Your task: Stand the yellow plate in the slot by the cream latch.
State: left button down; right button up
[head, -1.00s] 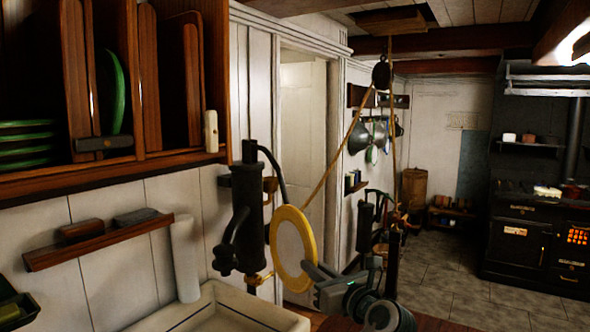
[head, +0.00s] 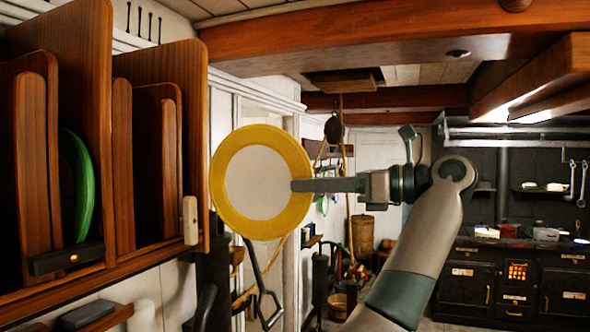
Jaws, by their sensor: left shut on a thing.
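The yellow plate (head: 229,213) has a yellow rim and a pale centre. It is held up on edge with its face toward me, just right of the rack. My left gripper (head: 302,185) is shut on its right edge. The cream latch (head: 190,220) stands upright at the right end of the wooden rack's front (head: 102,283). The slot by it (head: 145,175), between wooden dividers, shows no plate, though its depth is partly hidden. The plate is outside this slot, at about the latch's height. My right gripper is not in view.
A green plate (head: 78,185) stands in the slot to the left, with a dark latch (head: 65,260) lying across its front. The rack's tall right side panel (head: 195,110) is near the yellow plate. A ceiling beam (head: 390,38) runs overhead. A black stove (head: 520,280) is far right.

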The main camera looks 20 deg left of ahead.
pick_arm(q)
jog(key=shift+s+d+r, duration=0.25)
jog(key=shift+d+r, duration=0.1)
jog(key=shift+r, duration=0.35)
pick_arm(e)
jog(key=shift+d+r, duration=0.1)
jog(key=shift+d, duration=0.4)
pick_arm(q)
jog(key=shift+a, duration=0.1)
